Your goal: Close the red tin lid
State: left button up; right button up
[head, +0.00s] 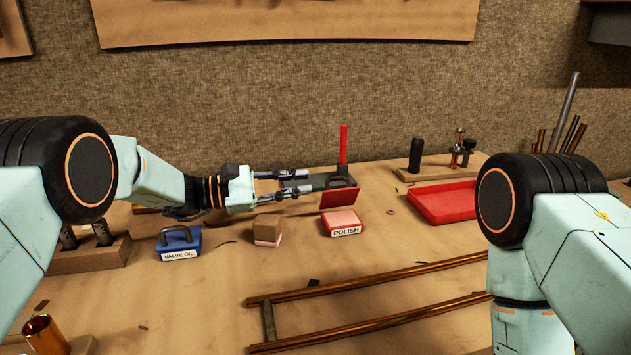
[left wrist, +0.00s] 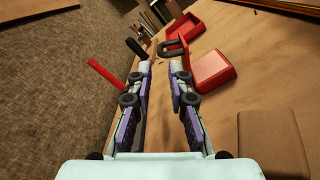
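The red tin (head: 345,230) labelled POLISH sits on the bench, with a pale pink top inside its rim. Its red lid (head: 338,200) stands open, tilted up at the tin's back edge. A dark loop handle (head: 341,182) shows behind the lid. My left gripper (head: 304,183) is open and empty, to the left of the lid. In the left wrist view my left gripper (left wrist: 163,68) points towards the handle (left wrist: 172,48), which lies just beyond the fingertips, and the tin (left wrist: 212,68) is to the right. My right gripper is not in view.
A blue VALVE OIL tin (head: 180,241) and a block (head: 267,230) stand left of the red tin. A red tray (head: 445,203) lies right. Brass tubes (head: 370,325) lie in front.

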pick_arm(q)
jog(key=a, duration=0.3)
jog(key=s+a, duration=0.1)
jog(key=a, duration=0.2)
jog(key=shift+s+a, duration=0.15)
jog(key=shift+a, duration=0.2)
